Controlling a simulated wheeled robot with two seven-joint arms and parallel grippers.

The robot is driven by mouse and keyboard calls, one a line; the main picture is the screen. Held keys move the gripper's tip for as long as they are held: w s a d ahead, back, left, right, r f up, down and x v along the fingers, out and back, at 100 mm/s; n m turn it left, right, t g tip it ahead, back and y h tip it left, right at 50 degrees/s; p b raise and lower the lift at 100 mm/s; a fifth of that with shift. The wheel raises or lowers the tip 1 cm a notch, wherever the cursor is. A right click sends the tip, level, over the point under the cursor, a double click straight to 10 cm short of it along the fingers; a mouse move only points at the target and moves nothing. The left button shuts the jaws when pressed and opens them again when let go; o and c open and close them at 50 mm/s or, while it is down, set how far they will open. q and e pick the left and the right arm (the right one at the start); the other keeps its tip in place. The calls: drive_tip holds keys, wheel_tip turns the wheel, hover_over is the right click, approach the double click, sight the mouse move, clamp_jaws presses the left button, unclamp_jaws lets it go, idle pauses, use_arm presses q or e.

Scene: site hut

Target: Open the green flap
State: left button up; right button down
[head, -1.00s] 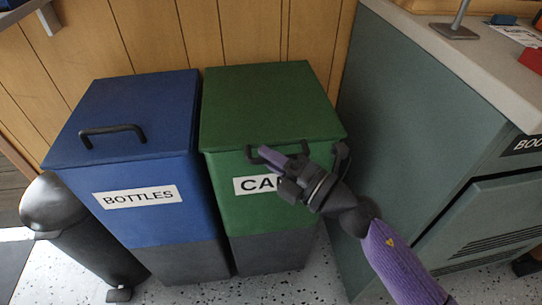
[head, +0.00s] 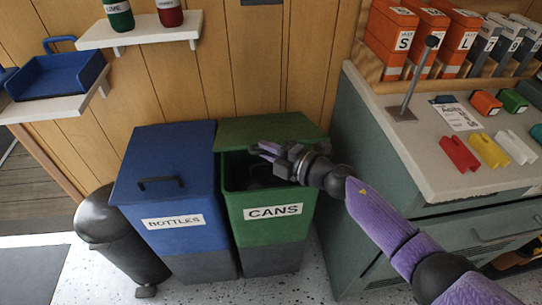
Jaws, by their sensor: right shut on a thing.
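The green bin labelled CANS (head: 272,225) stands on the floor beside the blue bin. Its green flap (head: 255,131) is raised at the front and tilted up toward the wall, with the dark inside of the bin showing below it. My right gripper (head: 268,152) is at the flap's front edge and is shut on the flap's handle, which is mostly hidden by the fingers. My left gripper is not in view.
The blue BOTTLES bin (head: 165,190) has its lid down. A black pedal bin (head: 115,235) stands at its left. The grey-green cabinet (head: 400,190) is close on the right, with small coloured pieces on its counter (head: 425,135).

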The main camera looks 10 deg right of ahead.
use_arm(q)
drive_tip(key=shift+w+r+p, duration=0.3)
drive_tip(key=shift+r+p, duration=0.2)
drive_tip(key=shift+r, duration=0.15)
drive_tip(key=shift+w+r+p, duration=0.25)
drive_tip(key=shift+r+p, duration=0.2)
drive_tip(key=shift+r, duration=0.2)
use_arm(e)
drive_tip(key=shift+w+r, duration=0.5)
drive_tip(key=shift+r, duration=0.35)
drive_tip(key=shift+w+r, duration=0.5)
drive_tip(key=shift+r, duration=0.3)
drive_tip(key=shift+w+r, duration=0.5)
drive_tip(key=shift+r, duration=0.35)
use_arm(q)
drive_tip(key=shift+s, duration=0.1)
use_arm(e)
drive_tip(key=c, duration=0.7)
unclamp_jaws()
drive_tip(key=shift+o, duration=0.2)
